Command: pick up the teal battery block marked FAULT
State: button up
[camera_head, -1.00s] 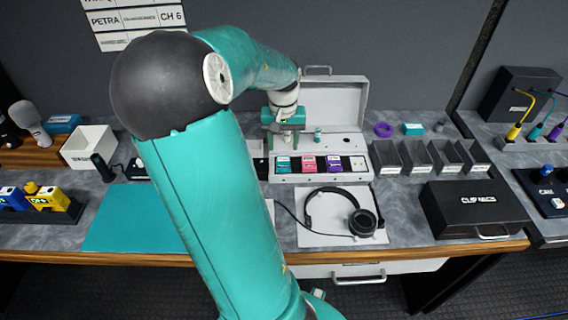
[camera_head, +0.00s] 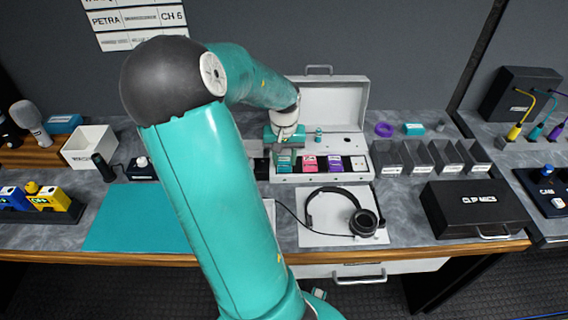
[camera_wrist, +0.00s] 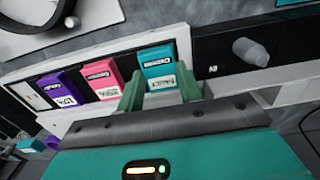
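A teal block (camera_head: 283,167) stands at the left end of a row in the open white case (camera_head: 322,178). In the wrist view the teal block (camera_wrist: 157,62) has a white label, too small to read for certain; I cannot confirm FAULT. My gripper (camera_wrist: 159,80) is open, with one green finger on each side of the block's near end and no clear sign of gripping. In the head view my gripper (camera_head: 284,148) is directly over the block and partly hides it. Another teal block (camera_head: 413,129) lies on the bench behind the dark bins, its label unreadable.
A pink block (camera_head: 309,164) and a purple block (camera_head: 334,164) stand to the right in the same row. The case's lid (camera_head: 334,103) stands upright behind. Headphones (camera_head: 342,212) lie in front. A teal mat (camera_head: 135,218) at the left is clear.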

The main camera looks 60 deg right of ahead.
aim_at(284, 161)
jog(key=shift+r, duration=0.1)
dwell(0.4)
jog(key=shift+r, duration=3.45)
